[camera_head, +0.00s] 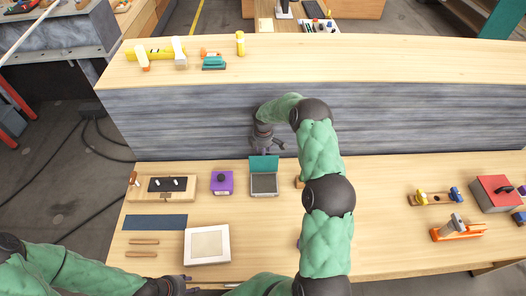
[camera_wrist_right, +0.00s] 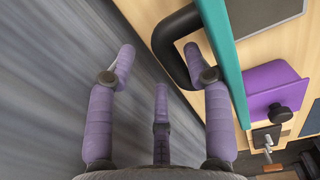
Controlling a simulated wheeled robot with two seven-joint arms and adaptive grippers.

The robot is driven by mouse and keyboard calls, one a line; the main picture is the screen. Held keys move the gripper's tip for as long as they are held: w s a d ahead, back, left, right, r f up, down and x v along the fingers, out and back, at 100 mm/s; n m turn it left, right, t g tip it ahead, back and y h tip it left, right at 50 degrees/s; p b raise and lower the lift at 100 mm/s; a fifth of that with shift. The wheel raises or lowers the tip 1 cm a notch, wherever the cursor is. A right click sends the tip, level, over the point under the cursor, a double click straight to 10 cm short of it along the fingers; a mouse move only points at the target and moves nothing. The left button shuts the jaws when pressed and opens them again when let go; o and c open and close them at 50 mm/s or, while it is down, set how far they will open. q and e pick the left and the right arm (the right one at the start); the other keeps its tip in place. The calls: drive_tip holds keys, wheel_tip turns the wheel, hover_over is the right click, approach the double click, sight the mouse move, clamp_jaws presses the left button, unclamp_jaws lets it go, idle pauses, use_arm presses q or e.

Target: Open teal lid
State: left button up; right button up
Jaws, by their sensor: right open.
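The teal lid (camera_head: 264,165) stands raised at the back edge of a small grey box (camera_head: 264,185) near the grey wall. In the right wrist view the teal lid (camera_wrist_right: 222,50) shows edge-on, with a black loop handle (camera_wrist_right: 163,38) on its near side. My right gripper (camera_head: 265,143) is behind the lid, between it and the wall. In the wrist view its purple fingers (camera_wrist_right: 158,58) are spread and empty. One fingertip is at the handle's loop; contact cannot be told. My left gripper (camera_head: 178,285) is low at the table's front edge, small and unclear.
A purple box (camera_head: 222,183) with a black knob stands left of the grey box. Orange and red items lie far right. The grey wall (camera_head: 190,120) stands close behind my right gripper.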

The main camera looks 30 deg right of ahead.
wheel_tip(320, 180, up, 12)
drive_tip(key=shift+s+a, duration=0.15)
drive_tip(key=shift+s, duration=0.1)
idle(0.4)
drive_tip(key=shift+c, duration=0.3)
